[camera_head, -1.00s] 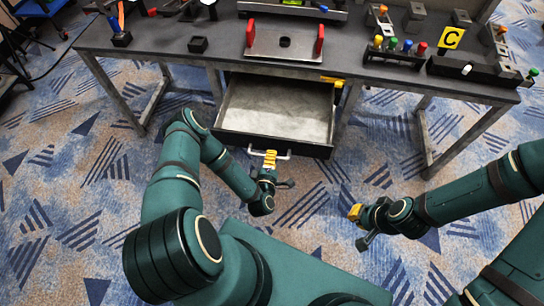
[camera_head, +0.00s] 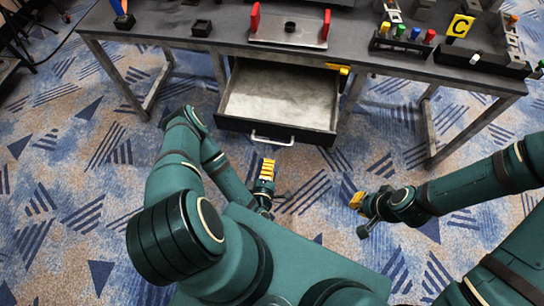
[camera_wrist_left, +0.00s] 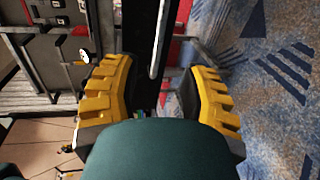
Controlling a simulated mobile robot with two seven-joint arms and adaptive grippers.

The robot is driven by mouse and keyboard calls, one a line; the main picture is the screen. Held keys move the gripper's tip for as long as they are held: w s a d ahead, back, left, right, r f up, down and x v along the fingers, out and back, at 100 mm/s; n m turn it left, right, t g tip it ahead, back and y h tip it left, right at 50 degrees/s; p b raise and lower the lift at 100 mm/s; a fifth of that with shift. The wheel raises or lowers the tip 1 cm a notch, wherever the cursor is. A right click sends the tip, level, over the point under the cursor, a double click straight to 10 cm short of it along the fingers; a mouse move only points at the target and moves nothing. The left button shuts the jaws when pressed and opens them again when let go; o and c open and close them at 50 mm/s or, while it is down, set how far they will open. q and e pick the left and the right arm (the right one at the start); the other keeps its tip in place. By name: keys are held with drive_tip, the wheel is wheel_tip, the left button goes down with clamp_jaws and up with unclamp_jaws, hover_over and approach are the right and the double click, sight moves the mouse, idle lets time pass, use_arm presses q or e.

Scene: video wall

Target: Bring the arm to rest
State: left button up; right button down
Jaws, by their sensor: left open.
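My left gripper (camera_head: 267,168) has yellow fingers and hangs in front of the table, just short of the open drawer's handle (camera_head: 271,139), apart from it. In the left wrist view its two yellow fingers (camera_wrist_left: 158,95) are spread with nothing held between them. My left arm (camera_head: 180,165) is bent and comes in from the left. My right gripper (camera_head: 357,200) is over the floor at the right; its fingers are too small to judge.
The drawer (camera_head: 280,98) is pulled out and looks empty. Carpet (camera_head: 90,180) is clear on the left.

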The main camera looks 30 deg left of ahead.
use_arm(q)
drive_tip(key=w+d+r+m+g+h, duration=0.3)
drive_tip(key=w+d+m+g+h, duration=0.3)
drive_tip(key=m, duration=0.5)
drive_tip(key=s+d+r+m+g+h, duration=0.2)
drive_tip(key=s+d+r+m+g, duration=0.2)
drive_tip(key=s+r+m+g, duration=0.3)
wheel_tip(320, 180, up, 2)
drive_tip(key=shift+s+d+r+m, duration=0.2)
drive_tip(key=shift+s+m, duration=0.6)
drive_tip(key=shift+s, duration=0.4)
